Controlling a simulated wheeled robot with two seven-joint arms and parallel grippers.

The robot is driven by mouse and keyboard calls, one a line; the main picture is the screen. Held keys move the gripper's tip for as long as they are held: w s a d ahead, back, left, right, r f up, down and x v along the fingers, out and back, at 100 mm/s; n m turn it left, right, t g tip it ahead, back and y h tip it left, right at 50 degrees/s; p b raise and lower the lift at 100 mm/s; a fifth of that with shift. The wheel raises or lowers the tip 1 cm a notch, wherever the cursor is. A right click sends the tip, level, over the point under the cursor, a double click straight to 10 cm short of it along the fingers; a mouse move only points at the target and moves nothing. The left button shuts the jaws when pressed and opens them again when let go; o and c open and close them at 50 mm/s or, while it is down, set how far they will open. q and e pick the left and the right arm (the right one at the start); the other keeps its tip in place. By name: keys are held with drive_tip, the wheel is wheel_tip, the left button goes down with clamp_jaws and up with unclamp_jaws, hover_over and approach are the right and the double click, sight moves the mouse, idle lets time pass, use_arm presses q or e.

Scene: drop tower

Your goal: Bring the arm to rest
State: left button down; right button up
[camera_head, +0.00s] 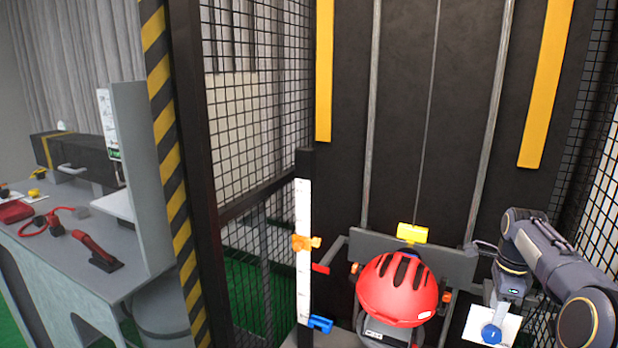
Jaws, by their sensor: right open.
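My right arm comes in from the lower right, bends over at the top and hangs down. My right gripper (505,302) is at its lower end, pointing down over a white plate with a round blue knob (491,334). It is open, with nothing seen in it; its fingertips are hard to make out. Whether it touches the plate, I cannot tell. A red helmet (398,290) with black vents sits on a stand in the drop tower, left of the gripper and apart from it. My left gripper is not in view.
A white upright scale (303,240) with an orange clamp (305,242) and a blue clamp (320,324) stands left of the helmet. A yellow block (412,233) is behind the helmet. Mesh walls and a striped post (168,130) enclose the tower. A grey bench (75,262) with tools is far left.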

drive_tip(key=s+a+r+n+t+y, duration=0.1)
drive_tip(key=s+a+r+n+t, duration=0.15)
drive_tip(key=s+a+n, duration=0.45)
drive_tip(key=s+a+r+n+t+y, duration=0.1)
drive_tip(key=s+a+r+n, duration=0.4)
drive_tip(key=s, duration=0.4)
drive_tip(key=s+a+f+n+t+y, duration=0.1)
drive_tip(key=s+a+f+n, duration=0.3)
drive_tip(key=s+a, duration=0.2)
drive_tip(key=s+a+f+n+t, duration=0.1)
drive_tip(key=s+a+f+n, duration=0.3)
drive_tip(key=s, duration=0.4)
drive_tip(key=shift+a+n+y, duration=0.4)
drive_tip(key=shift+a+n, duration=0.4)
drive_tip(key=shift+a, duration=0.3)
